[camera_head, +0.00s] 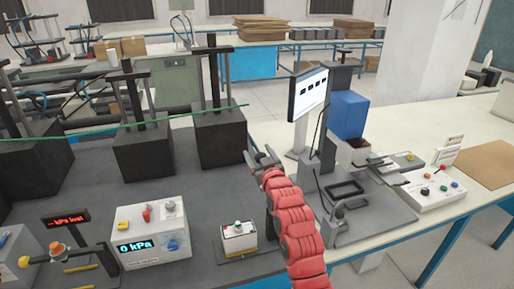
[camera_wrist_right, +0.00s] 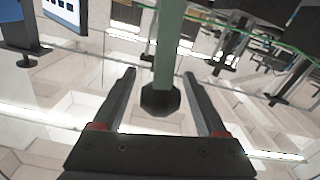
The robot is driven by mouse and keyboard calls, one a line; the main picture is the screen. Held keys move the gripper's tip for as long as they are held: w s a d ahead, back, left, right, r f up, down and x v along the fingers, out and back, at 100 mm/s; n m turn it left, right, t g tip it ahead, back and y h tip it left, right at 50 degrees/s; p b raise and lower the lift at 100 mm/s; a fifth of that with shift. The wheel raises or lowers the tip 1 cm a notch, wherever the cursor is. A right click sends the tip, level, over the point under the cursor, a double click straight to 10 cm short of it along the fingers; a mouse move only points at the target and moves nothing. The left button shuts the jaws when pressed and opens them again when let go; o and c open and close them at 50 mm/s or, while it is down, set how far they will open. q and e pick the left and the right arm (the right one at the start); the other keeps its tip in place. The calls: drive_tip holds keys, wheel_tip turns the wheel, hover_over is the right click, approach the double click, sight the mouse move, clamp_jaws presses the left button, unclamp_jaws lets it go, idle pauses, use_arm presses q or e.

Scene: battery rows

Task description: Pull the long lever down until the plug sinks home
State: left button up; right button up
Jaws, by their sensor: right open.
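In the head view my right gripper (camera_head: 262,157) is raised in front of the monitor, at the end of my red arm. It is open and empty, with no contact visible. In the wrist view its two dark fingers (camera_wrist_right: 168,85) stand apart. A grey-green bar (camera_wrist_right: 168,40) with a dark end (camera_wrist_right: 160,98) shows between them; I cannot tell its distance or whether it is the lever. A long thin green rod (camera_head: 150,123) crosses the dark blocks at the left. I cannot identify the lever or plug for certain. My left gripper is not in view.
Dark blocks with posts (camera_head: 143,155) stand at the left. A kPa box (camera_head: 150,235) and a small white box (camera_head: 238,240) stand on the dark bench. The monitor (camera_head: 308,93), a grey fixture (camera_head: 365,215) and a button box (camera_head: 430,188) are to the right.

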drive_tip(key=shift+w+a, duration=0.25)
drive_tip(key=shift+w, duration=0.4)
clamp_jaws()
idle(1.1)
